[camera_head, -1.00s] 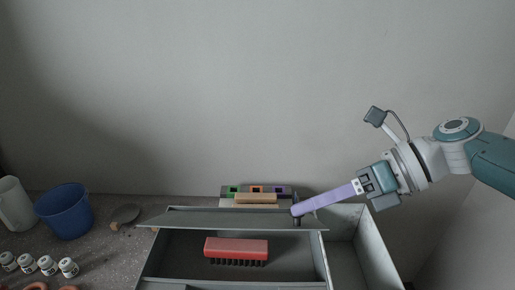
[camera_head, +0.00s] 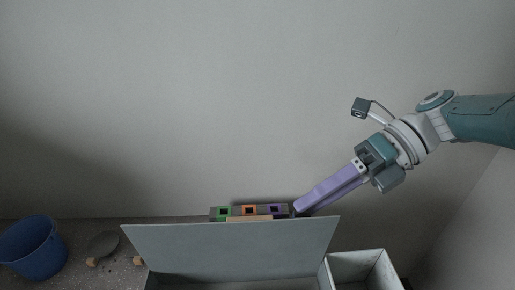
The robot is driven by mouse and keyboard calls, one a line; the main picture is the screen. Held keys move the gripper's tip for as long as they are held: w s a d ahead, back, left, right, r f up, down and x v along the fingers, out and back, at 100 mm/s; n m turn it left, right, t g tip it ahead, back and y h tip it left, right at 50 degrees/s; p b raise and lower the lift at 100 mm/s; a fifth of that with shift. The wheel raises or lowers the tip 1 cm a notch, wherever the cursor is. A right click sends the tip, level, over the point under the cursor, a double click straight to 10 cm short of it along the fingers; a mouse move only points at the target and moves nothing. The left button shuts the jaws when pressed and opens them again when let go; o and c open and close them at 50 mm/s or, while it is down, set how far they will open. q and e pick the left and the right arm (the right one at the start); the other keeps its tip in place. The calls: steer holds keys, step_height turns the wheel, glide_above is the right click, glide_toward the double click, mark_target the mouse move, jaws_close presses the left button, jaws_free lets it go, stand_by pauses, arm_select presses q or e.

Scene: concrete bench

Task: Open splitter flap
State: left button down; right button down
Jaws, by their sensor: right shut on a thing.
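The splitter flap (camera_head: 232,248) is a wide grey-green panel standing steeply raised along the grey box, its broad face toward me. My right gripper (camera_head: 300,210), with long purple fingers, reaches in from the right. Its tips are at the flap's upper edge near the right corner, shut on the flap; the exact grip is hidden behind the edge. The box's right compartment (camera_head: 364,268) shows open at the lower right. Most of the box's inside is hidden by the flap. My left gripper is not in view.
Behind the flap stands a row of small blocks with green (camera_head: 223,212), orange (camera_head: 250,211) and purple (camera_head: 273,211) square frames. A blue bucket (camera_head: 33,248) and a round grey-brown object (camera_head: 103,244) stand on the bench at the left. The wall above is bare.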

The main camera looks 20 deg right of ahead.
steer(key=shift+w+d+f+b, duration=0.3)
steer(key=shift+w+f, duration=0.05)
steer(key=shift+f, duration=0.1)
steer(key=c, duration=0.9)
jaws_free()
steer(key=shift+o, duration=1.2)
steer(key=shift+r, duration=0.15)
steer(key=w+v, duration=0.1)
steer(key=v, duration=0.8)
steer(key=shift+s+d+r+b, duration=0.3)
steer(key=shift+s, duration=0.2)
